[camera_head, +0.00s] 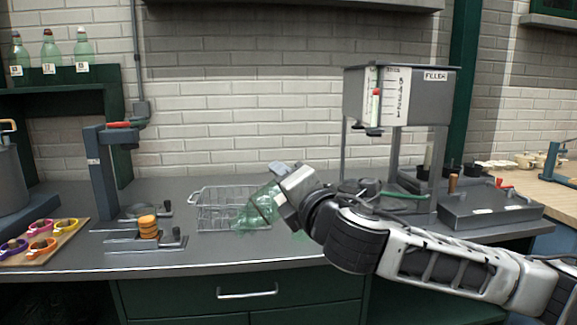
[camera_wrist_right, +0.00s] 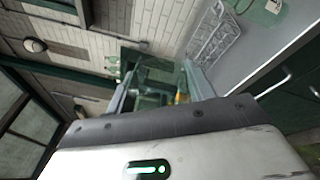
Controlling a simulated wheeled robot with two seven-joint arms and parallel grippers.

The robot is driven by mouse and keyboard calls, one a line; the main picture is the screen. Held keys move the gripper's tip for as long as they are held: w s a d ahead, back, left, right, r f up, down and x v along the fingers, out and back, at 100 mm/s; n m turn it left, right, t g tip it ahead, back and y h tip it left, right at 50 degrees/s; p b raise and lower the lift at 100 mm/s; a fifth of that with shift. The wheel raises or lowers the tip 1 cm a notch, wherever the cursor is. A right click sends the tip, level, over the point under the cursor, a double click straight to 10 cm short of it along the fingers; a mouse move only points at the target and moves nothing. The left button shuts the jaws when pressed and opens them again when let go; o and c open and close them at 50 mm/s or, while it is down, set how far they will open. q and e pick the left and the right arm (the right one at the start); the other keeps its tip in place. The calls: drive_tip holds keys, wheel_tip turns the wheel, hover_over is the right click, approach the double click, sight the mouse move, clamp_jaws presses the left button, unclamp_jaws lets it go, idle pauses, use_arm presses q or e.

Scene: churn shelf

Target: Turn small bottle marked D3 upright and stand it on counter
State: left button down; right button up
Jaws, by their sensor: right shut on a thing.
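A green, see-through small bottle (camera_head: 259,207) is at the tip of my right gripper (camera_head: 280,200), over the counter (camera_head: 190,265) beside a wire rack. It looks tilted, and its outline is hard to read against the rack. My right gripper is shut on it. I cannot read a D3 mark on it. In the right wrist view the gripper's own body fills the lower part, and I cannot make out the bottle clearly. My left gripper is not in view.
A wire rack (camera_head: 208,195) stands behind the bottle. The filler tank (camera_head: 400,95) stands on legs at right. Green bottles (camera_head: 50,52) stand on the upper left shelf. The front counter strip is clear.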

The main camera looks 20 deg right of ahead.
drive_tip(key=shift+n, duration=0.7)
drive_tip(key=n+p, duration=0.1)
drive_tip(key=p, duration=0.1)
drive_tip(key=n+p, duration=0.1)
drive_tip(key=n, duration=0.1)
drive_tip(key=n+p, duration=0.2)
drive_tip(key=shift+r+p, duration=0.25)
drive_tip(key=shift+p, duration=0.05)
drive_tip(key=shift+f+n, duration=0.2)
drive_tip(key=shift+n, duration=0.3)
drive_tip(key=n+p, duration=0.1)
drive_tip(key=p, duration=0.1)
drive_tip(key=n+p, duration=0.2)
drive_tip(key=shift+r+p, duration=0.3)
drive_tip(key=shift+p, duration=0.05)
drive_tip(key=shift+f+n, duration=0.3)
drive_tip(key=shift+n, duration=0.7)
drive_tip(key=shift+f+n, duration=0.1)
drive_tip(key=shift+n, duration=0.5)
drive_tip(key=n, duration=1.7)
drive_tip(key=shift+w, duration=0.1)
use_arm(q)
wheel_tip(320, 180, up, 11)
